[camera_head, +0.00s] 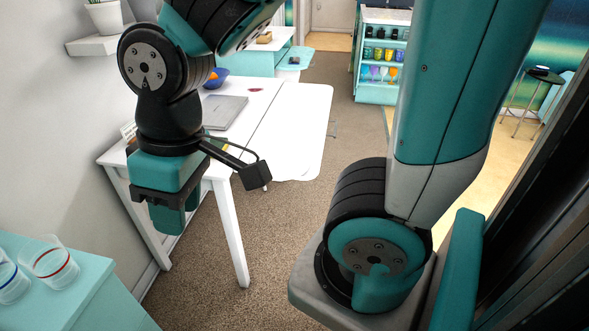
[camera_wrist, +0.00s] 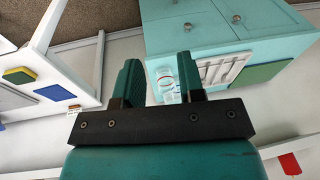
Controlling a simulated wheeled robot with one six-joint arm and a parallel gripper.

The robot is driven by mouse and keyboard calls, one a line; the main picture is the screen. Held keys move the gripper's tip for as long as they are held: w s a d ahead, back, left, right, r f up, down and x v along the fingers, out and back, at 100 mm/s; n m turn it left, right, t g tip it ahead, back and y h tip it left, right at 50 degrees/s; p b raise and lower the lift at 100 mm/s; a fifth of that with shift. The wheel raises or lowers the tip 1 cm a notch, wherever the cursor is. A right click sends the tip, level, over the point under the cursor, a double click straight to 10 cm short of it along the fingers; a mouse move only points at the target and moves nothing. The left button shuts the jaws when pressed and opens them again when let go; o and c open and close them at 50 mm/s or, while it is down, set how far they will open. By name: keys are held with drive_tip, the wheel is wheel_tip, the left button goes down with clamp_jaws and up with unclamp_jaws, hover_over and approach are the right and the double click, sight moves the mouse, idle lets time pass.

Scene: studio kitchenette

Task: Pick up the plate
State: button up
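I cannot make out a plate in either view. My gripper (camera_head: 178,213) hangs in front of the near end of the white table in the head view, pointing down. In the wrist view my gripper (camera_wrist: 160,72) has its two teal fingers apart with a gap between them, and nothing is held. Clear glasses with red and blue rings show through that gap, well beyond the fingers.
A teal counter (camera_head: 75,285) at lower left bears glasses (camera_head: 53,264). A shelf (camera_head: 383,55) stands behind. The carpet (camera_head: 275,215) between is clear.

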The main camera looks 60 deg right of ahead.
drive_tip(key=w+d+f+m+h+b, duration=0.1)
drive_tip(key=w+d+f+h+b, duration=0.1)
drive_tip(key=w+d+f+b, duration=0.3)
drive_tip(key=d+f+t+h+b, duration=0.1)
drive_tip(key=d+f+h+b, duration=0.1)
drive_tip(key=f, duration=0.5)
drive_tip(key=w+d+f+m+h+b, duration=0.1)
drive_tip(key=w+d+f+h+b, duration=0.25)
drive_tip(key=f, duration=0.25)
drive_tip(key=w+d+f+h+b, duration=0.2)
drive_tip(key=d+f+b, duration=0.1)
drive_tip(key=d, duration=0.5)
drive_tip(key=w+d+f+t+h+b, duration=0.1)
drive_tip(key=w+d+f+h+b, duration=0.2)
drive_tip(key=d+b, duration=0.3)
drive_tip(key=w+d+f+h+b, duration=0.3)
drive_tip(key=d+f+b, duration=0.1)
drive_tip(key=d, duration=0.7)
drive_tip(key=shift+w+d+f+m+b, duration=0.2)
drive_tip(key=shift+f+m+b, duration=0.15)
drive_tip(key=shift+b, duration=0.2)
drive_tip(key=shift+c, duration=0.4)
drive_tip(key=shift+t, duration=0.4)
clamp_jaws()
